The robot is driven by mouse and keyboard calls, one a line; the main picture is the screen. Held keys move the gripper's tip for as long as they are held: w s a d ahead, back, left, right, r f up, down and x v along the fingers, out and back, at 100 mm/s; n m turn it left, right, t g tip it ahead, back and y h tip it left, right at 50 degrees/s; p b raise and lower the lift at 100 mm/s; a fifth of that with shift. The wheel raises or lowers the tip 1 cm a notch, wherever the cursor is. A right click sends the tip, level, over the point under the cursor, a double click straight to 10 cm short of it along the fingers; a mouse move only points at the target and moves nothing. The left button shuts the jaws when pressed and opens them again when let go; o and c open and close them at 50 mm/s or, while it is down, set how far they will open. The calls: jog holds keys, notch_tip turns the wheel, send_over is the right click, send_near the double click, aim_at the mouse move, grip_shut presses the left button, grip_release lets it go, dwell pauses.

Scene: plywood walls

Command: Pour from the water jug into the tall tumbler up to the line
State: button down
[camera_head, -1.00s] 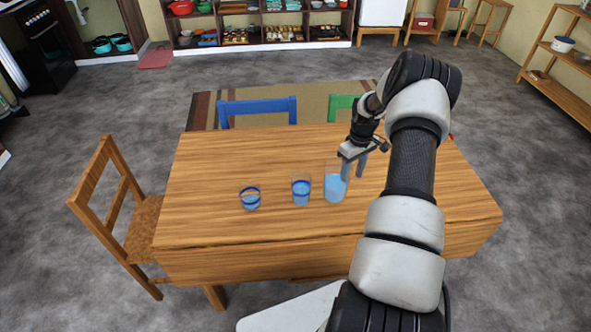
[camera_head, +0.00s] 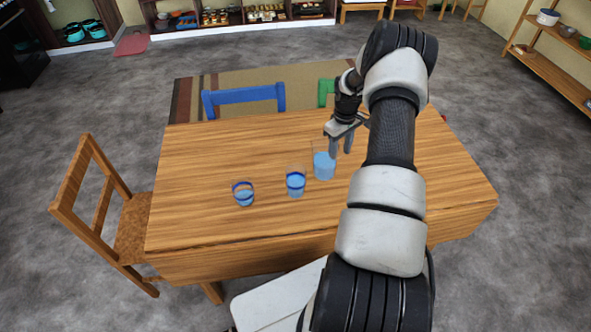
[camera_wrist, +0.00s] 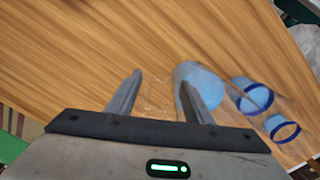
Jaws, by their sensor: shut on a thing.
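The clear water jug (camera_head: 324,166) holds blue water and appears raised slightly over the wooden table; the gap beneath it is hard to judge. My gripper (camera_head: 342,147) is shut on the jug's right side, probably its handle, which is hard to see. In the wrist view the fingers (camera_wrist: 158,90) stand apart with clear material between them, and the jug (camera_wrist: 203,82) shows beside the right finger. The tall tumbler (camera_head: 296,186), with a blue line, stands just left of the jug and appears to hold blue water near the line. It also shows in the wrist view (camera_wrist: 250,98).
A shorter blue-banded tumbler (camera_head: 243,196) with some water stands farther left. The table (camera_head: 200,160) is otherwise mostly clear. A blue chair (camera_head: 243,97) and a green chair (camera_head: 326,90) are at the back, a wooden chair (camera_head: 100,200) at the left.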

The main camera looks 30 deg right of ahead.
jog(key=shift+a+r+h+p, duration=0.15)
jog(key=shift+r+h+p, duration=0.15)
jog(key=shift+r, duration=0.2)
jog(key=shift+a+r+h+p, duration=0.15)
jog(key=shift+r+h, duration=0.25)
jog(key=shift+r, duration=0.1)
jog(key=shift+a+r+t+h+b, duration=0.3)
jog(key=shift+a+r+h+b, duration=0.2)
jog(key=shift+r+h+b, duration=0.4)
jog(key=a+r+h+b, duration=0.3)
jog(key=r+b, duration=0.3)
jog(key=b, duration=0.4)
jog(key=shift+s+a+t+h, duration=0.15)
jog(key=shift+s+t+h, duration=0.3)
jog(key=shift+h, duration=0.45)
jog(key=shift+a+r, duration=0.15)
jog(key=shift+s+a+r+t+h+b, duration=0.15)
jog(key=shift+a+r+h+b, duration=0.1)
jog(key=shift+r+h+b, duration=0.6)
jog(key=shift+w+a+r+t+h+b, duration=0.15)
jog(key=shift+r+h+b, duration=0.35)
jog(key=shift+b, duration=0.65)
